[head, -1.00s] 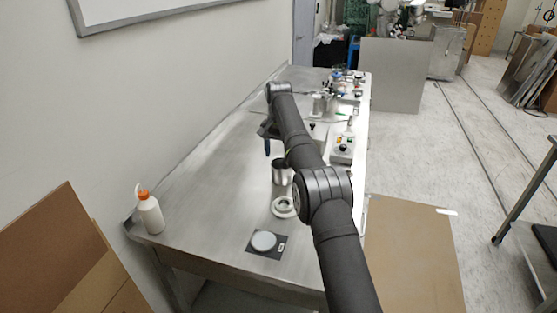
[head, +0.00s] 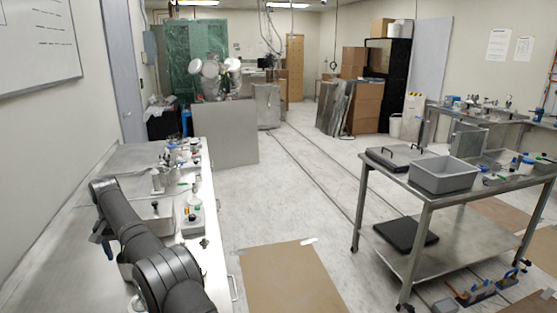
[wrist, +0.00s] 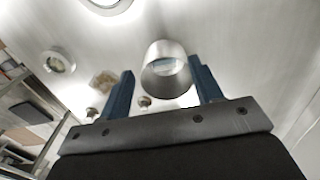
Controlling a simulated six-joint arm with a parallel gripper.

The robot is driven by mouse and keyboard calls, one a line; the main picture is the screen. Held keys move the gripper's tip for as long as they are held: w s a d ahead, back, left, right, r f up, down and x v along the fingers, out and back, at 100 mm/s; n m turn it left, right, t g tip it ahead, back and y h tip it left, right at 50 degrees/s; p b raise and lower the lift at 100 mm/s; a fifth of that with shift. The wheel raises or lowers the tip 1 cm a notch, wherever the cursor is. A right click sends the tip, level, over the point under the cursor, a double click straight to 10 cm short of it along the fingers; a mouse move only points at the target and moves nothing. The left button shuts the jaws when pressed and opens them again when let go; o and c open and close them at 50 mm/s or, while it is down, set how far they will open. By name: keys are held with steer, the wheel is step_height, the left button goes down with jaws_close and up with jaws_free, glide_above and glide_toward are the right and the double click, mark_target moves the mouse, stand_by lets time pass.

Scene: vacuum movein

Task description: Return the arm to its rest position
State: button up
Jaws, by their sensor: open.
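My arm (head: 125,225) reaches out over the steel bench at the left of the head view. Part of my gripper (head: 105,246) shows below the arm's far end as a blue finger. In the wrist view my gripper (wrist: 161,66) has its two blue fingers spread wide, with nothing held. A metal cup (wrist: 165,72) shows between the fingers in the picture; it seems to stand on the bench beyond the tips, and I cannot tell the gap.
Bench instruments (head: 193,215) stand close to the right of my arm. A steel cart (head: 440,195) with a grey bin (head: 444,174) stands at the right. A cardboard sheet (head: 290,278) lies on the floor. The floor between bench and cart is otherwise clear.

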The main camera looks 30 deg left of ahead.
steer(key=shift+r, duration=0.65)
steer(key=shift+f, duration=0.1)
